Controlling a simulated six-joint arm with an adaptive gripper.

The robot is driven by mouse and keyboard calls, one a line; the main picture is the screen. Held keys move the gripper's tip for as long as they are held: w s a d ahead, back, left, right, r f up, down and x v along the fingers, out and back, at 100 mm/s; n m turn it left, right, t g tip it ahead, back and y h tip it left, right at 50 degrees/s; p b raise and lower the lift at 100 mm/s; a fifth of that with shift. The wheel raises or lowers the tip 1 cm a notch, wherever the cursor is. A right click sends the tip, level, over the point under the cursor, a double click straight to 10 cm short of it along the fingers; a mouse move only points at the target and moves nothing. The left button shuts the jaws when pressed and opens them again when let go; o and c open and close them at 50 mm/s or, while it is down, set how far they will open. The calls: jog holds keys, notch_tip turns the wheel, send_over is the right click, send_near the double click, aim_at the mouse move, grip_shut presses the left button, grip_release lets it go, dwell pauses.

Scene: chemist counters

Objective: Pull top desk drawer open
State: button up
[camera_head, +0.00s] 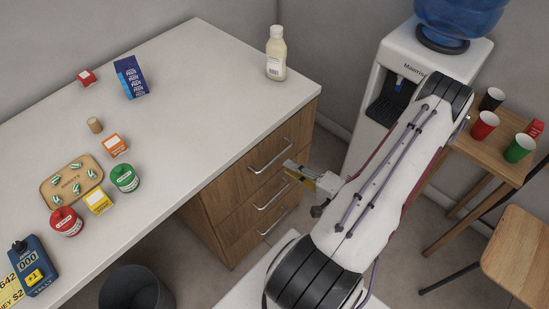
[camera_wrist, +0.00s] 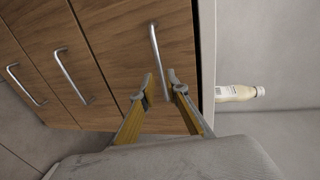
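The top desk drawer (camera_head: 240,172) is a wooden front just under the white desktop and looks flush with the drawers below. Its metal bar handle (camera_head: 270,157) shows in the head view and again in the wrist view (camera_wrist: 154,45). My gripper (camera_head: 290,169) is in front of the drawers, near the top handle's right part. In the wrist view my gripper (camera_wrist: 160,77) is open, its two yellow-sided fingers apart with one end of the top handle in line between the tips. Whether a finger touches the handle I cannot tell.
Two lower drawers have similar handles (camera_head: 272,195). The white desktop (camera_head: 215,75) holds a sauce bottle (camera_head: 276,55) near the drawer-side corner, cans, and boxes. A water dispenser (camera_head: 400,75) stands right of the desk. A small table (camera_head: 480,155) with cups is further right.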

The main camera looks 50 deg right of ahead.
aim_at(276, 159)
jog(key=shift+w, duration=0.1)
jog(key=shift+x, duration=3.8)
grip_shut()
